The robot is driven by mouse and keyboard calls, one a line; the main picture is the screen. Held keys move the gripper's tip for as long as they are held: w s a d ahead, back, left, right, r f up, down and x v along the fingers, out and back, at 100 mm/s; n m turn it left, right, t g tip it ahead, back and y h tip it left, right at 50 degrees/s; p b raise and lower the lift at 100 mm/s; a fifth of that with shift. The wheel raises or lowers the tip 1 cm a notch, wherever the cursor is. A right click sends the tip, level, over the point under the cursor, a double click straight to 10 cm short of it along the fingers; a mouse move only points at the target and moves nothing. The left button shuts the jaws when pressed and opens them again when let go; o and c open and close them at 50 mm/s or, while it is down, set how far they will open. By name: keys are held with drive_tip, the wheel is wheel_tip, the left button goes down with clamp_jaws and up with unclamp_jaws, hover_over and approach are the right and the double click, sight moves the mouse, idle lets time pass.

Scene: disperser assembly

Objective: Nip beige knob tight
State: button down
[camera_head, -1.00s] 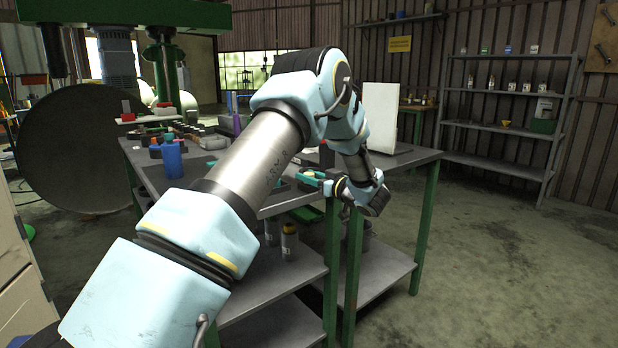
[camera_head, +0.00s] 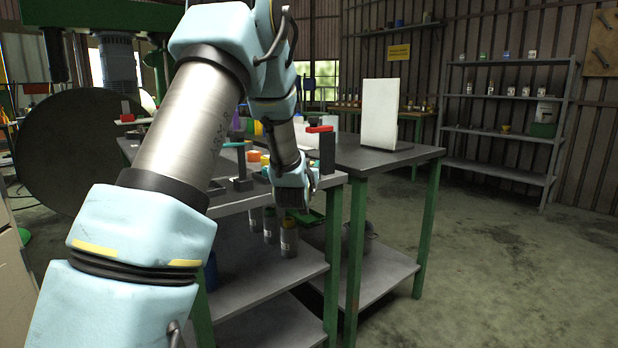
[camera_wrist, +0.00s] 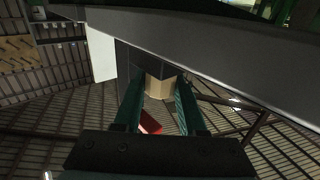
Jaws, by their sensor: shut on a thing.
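In the wrist view the beige knob (camera_wrist: 159,89) is a faceted piece set against a dark block. The two green fingers of my gripper (camera_wrist: 160,84) stand on either side of it, and their tips are closed on its sides. In the head view my wrist hangs at the front edge of the workbench (camera_head: 230,206), and it hides the knob and the fingertips.
A red-handled dark post (camera_head: 326,150) stands close to my wrist. A white panel (camera_head: 380,115) stands on the adjoining table (camera_head: 392,160). Several bottles stand on the shelf under the bench. The floor at the right is clear.

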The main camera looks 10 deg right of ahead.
drive_tip(key=m+g+h, duration=0.1)
drive_tip(key=h, duration=0.1)
drive_tip(key=m+g+h+b, duration=0.1)
drive_tip(key=m+h, duration=0.1)
drive_tip(key=shift+w+a+f, duration=0.1)
drive_tip(key=shift+a, duration=0.05)
drive_tip(key=shift+m+g+h+b, duration=0.35)
drive_tip(key=shift+m+g+h, duration=0.45)
drive_tip(key=shift+g+h, duration=0.15)
drive_tip(key=shift+r, duration=0.2)
drive_tip(key=shift+c, duration=2.3)
unclamp_jaws()
drive_tip(key=shift+f, duration=0.1)
drive_tip(key=v, duration=1)
drive_tip(key=shift+s+a, duration=0.2)
drive_tip(key=shift+s, duration=0.05)
